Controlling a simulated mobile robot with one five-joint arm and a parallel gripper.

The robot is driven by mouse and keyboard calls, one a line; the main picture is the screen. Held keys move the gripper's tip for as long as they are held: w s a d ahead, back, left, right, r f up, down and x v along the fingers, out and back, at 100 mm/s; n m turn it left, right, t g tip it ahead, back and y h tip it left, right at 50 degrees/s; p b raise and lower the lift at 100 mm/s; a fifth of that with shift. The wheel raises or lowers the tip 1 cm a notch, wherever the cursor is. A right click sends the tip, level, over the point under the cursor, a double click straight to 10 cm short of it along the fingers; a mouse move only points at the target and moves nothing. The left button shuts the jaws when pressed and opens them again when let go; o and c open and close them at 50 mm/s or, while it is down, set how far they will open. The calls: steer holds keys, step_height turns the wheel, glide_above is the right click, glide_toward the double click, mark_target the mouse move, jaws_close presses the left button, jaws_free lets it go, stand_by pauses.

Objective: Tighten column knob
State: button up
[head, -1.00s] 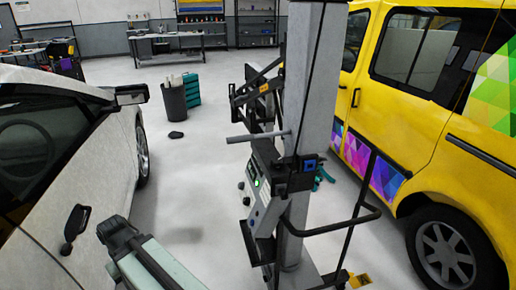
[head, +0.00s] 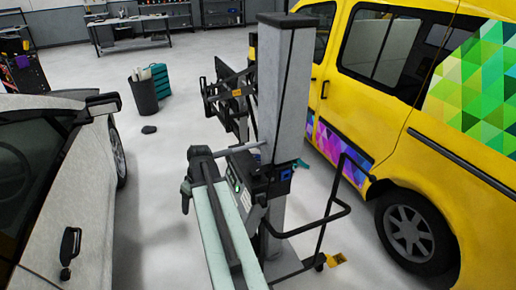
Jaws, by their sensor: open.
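The grey column (head: 283,95) stands upright in the middle of the head view. A dark collar with a blue part (head: 285,174) sits low on it, and a grey bar (head: 240,147) sticks out to the left. A control box with a green light (head: 236,186) is below the bar, partly covered by my arm. I cannot make out the column knob for certain. My gripper (head: 186,194) shows as a small dark part at the arm's end, left of the box and apart from it. It is open, with its fingertips not clear.
A yellow van (head: 410,110) stands close on the right and a white car (head: 60,180) on the left. A black push handle (head: 320,212) juts from the column's base. A bin (head: 144,95) and a workbench (head: 130,28) are behind. Clear floor lies between car and column.

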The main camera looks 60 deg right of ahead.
steer(key=s+d+r+t+p, duration=0.1)
steer(key=s+d+r+p, duration=0.3)
steer(key=d, duration=0.3)
steer(key=s+d+r+p, duration=0.1)
steer(key=s+d+r, duration=0.4)
steer(key=d, duration=0.3)
steer(key=t+h+p, duration=0.1)
steer(key=h+p, duration=0.1)
steer(key=p, duration=0.1)
glide_toward(256, 172)
steer(key=shift+m+y, duration=0.3)
steer(key=b+x, duration=0.4)
steer(key=x, duration=0.1)
steer(key=b+x, duration=0.2)
steer(key=shift+s+d+f+b, duration=0.15)
steer(key=shift+d+f+b, duration=0.15)
steer(key=shift+w+f+b, duration=0.3)
steer(key=shift+f+b, duration=0.1)
steer(key=shift+r, duration=0.1)
